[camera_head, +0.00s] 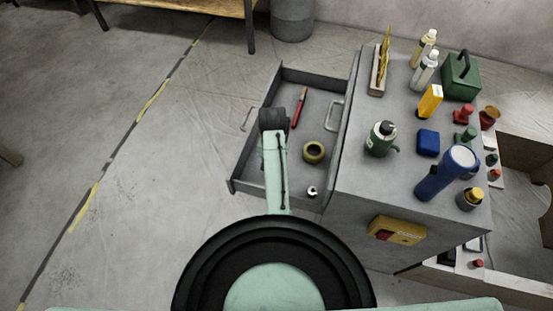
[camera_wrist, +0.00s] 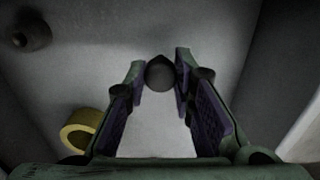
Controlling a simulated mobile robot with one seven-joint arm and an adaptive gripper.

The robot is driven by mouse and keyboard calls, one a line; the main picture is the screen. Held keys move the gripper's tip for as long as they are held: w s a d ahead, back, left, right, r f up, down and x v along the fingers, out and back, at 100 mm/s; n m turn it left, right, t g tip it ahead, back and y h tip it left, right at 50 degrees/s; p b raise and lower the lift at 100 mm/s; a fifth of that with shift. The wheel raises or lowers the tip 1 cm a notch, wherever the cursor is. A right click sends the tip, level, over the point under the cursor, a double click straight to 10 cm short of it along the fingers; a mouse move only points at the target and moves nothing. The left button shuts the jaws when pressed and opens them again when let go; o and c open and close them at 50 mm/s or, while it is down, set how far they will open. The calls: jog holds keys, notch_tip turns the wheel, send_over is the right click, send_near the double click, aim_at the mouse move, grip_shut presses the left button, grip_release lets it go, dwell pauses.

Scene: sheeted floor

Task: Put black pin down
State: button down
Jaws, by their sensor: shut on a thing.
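In the wrist view, my gripper (camera_wrist: 160,68) points down into the open drawer, its purple-padded fingers shut on a dark rounded piece, which I take to be the black pin (camera_wrist: 160,76). Only its rounded end shows between the fingertips. The grey drawer floor lies beneath; I cannot tell whether the pin touches it. In the head view, my arm reaches over the left part of the drawer (camera_head: 247,163). The fingers and the pin are hidden there beneath my wrist.
The drawer also holds a yellow ring (camera_head: 313,152), a red tool (camera_head: 299,107) and a small pale-and-dark piece (camera_head: 312,191). The cabinet top (camera_head: 352,185) at right is crowded with bottles, a blue flashlight (camera_head: 446,173) and a green box (camera_head: 461,78). Open floor lies left.

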jog(key=shift+s+f, duration=0.1)
jog(key=shift+f, duration=0.05)
jog(key=c, duration=1.4)
grip_release()
jog(key=shift+o, duration=0.2)
